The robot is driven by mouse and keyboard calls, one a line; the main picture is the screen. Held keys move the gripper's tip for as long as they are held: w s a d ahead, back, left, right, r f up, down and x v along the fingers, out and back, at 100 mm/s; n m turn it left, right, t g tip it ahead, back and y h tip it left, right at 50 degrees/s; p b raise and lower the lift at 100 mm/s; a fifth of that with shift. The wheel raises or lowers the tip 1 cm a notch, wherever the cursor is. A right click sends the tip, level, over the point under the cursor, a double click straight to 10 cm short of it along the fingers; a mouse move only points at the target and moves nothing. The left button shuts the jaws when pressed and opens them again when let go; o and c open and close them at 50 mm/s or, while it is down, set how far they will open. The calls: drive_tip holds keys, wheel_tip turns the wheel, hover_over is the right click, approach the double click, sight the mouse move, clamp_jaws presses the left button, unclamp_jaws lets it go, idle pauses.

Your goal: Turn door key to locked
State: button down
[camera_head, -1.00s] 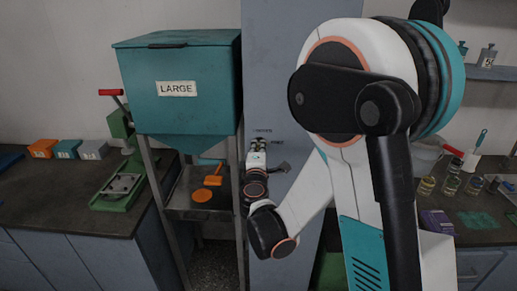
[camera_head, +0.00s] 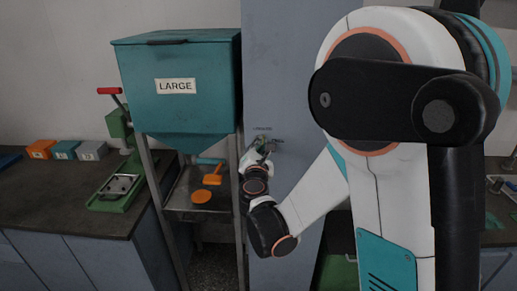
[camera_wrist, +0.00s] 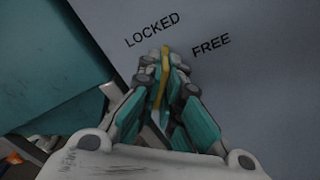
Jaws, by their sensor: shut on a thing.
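The door key is a narrow yellow piece (camera_wrist: 164,60) in the wrist view, standing out from a grey-blue door (camera_wrist: 245,85). My gripper (camera_wrist: 167,72) is shut on it, with a teal and grey finger on each side. The yellow end points up between the printed words LOCKED (camera_wrist: 152,30) and FREE (camera_wrist: 211,43), nearer to LOCKED. In the head view my gripper (camera_head: 262,149) is tilted at the door panel (camera_head: 290,70), just below small lettering. The key cannot be made out there.
A teal hopper marked LARGE (camera_head: 177,90) stands close left of my gripper on a metal frame. A bench (camera_head: 60,205) at far left holds a green press (camera_head: 122,185) and small boxes. Orange pieces (camera_head: 202,196) lie on the tray under the hopper.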

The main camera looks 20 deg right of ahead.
drive_tip(key=n, duration=0.4)
drive_tip(key=shift+b, duration=0.4)
drive_tip(key=shift+n, duration=1.9)
drive_tip(key=c, duration=1.8)
unclamp_jaws()
drive_tip(key=shift+s, duration=0.1)
drive_tip(key=v, duration=1.1)
drive_tip(key=shift+s+a, duration=0.15)
drive_tip(key=shift+s, duration=0.2)
